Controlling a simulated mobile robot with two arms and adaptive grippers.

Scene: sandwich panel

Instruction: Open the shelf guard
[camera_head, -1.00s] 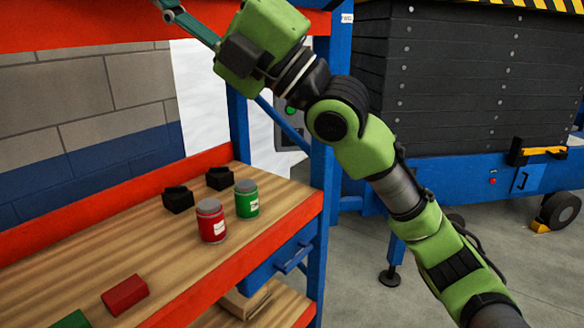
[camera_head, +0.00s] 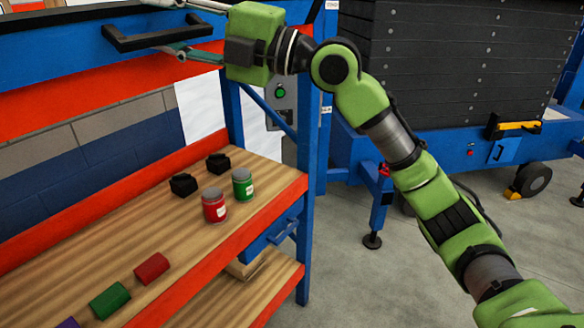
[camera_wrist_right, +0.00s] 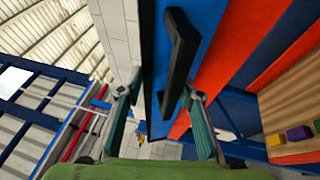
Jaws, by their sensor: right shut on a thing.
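The shelf guard (camera_head: 60,52) is a long blue panel at the upper left of the head view, with a black bar handle (camera_head: 155,38) on its face. In the wrist view the blue guard (camera_wrist_right: 222,25) and its black handle (camera_wrist_right: 180,58) run up from between the fingers. My right gripper (camera_head: 163,27) is at the guard's right end, close to the handle, one finger above and one below. In the wrist view my right gripper (camera_wrist_right: 158,97) has a teal finger on each side of the panel and is shut on it; the exact contact is partly hidden. My left gripper is out of view.
Below is a wooden shelf (camera_head: 95,235) with a red can (camera_head: 214,206), a green can (camera_head: 243,185), two black pieces (camera_head: 184,185), and coloured blocks (camera_head: 152,268). A blue upright (camera_head: 309,190) stands at the right end. Open floor (camera_head: 370,285) lies right of the rack.

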